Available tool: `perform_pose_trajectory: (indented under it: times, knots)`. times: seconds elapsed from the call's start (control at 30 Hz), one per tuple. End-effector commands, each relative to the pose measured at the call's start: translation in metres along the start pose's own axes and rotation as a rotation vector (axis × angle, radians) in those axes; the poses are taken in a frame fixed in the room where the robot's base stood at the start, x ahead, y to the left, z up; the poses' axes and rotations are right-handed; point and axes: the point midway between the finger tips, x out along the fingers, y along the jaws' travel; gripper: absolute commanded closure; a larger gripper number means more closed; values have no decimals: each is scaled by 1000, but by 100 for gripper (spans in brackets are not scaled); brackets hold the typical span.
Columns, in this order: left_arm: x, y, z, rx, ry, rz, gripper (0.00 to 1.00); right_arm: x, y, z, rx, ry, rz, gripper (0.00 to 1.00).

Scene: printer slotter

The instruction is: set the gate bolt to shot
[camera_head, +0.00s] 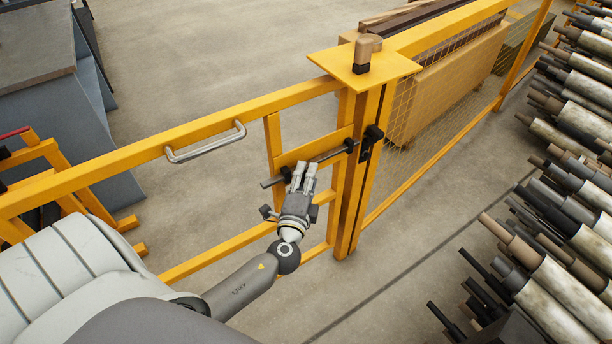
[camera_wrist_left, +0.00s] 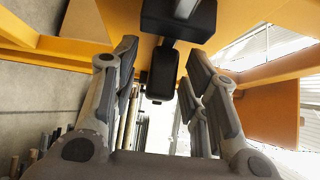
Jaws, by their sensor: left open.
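The gate bolt (camera_head: 328,156) is a dark rod lying across the yellow gate (camera_head: 250,107) near its latch end. Its right end comes close to a black fitting (camera_head: 371,138) on the yellow post; I cannot tell whether it enters it. My left gripper (camera_head: 304,168) is at the bolt's left half, its fingers overlapping the rod in the head view. In the left wrist view the gripper (camera_wrist_left: 160,62) is open, with black blocks (camera_wrist_left: 163,72) of the bolt hardware showing between and above the fingers. Contact with the rod is unclear. My right gripper is not in view.
A metal pull handle (camera_head: 206,142) is on the gate's top rail. A yellow plate with a small brown-and-black device (camera_head: 366,52) tops the post. A mesh fence (camera_head: 440,95) runs right, and racked rolls (camera_head: 570,130) stand at the right.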

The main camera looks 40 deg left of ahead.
Motion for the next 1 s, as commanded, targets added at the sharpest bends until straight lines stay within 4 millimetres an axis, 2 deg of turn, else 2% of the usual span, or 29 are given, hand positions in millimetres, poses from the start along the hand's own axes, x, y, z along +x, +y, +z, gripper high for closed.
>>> perform_pose_trajectory:
  times: [0.23,0.57,0.83,1.0]
  knots:
    - [1,0,0,0,0,0,59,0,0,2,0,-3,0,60]
    - [0,0,0,0,0,0,100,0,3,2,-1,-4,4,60]
    - [2,1,-2,-1,-1,0,100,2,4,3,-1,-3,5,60]
    - [20,3,-19,-6,-2,-4,100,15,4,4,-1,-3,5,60]
